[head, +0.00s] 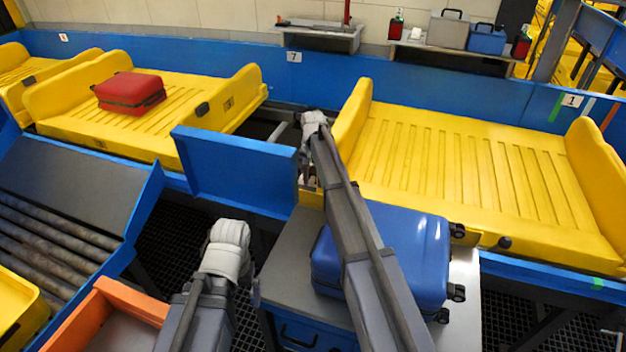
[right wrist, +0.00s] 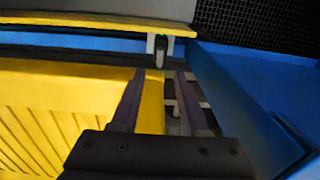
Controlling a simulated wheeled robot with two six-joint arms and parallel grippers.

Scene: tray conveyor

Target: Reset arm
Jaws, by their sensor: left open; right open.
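My left arm comes in from the bottom and bends at a pale joint over the dark grating. My left gripper (head: 256,293) is small and mostly hidden beside the grey cabinet top; it is open, and I see nothing in it. My right arm reaches far forward across the blue suitcase (head: 415,250). My right gripper (head: 308,180) is low at the gap beside the right yellow tray (head: 455,155), largely hidden by the arm. In the right wrist view its open, empty fingers (right wrist: 155,95) point at the tray's yellow edge and the gap.
The blue suitcase lies on a grey cabinet (head: 290,265) under my right arm. A red suitcase (head: 130,92) lies on the left yellow tray (head: 75,130). A blue panel (head: 235,175) stands between my arms. A roller chute (head: 50,235) and an orange-rimmed bin (head: 75,320) are at left.

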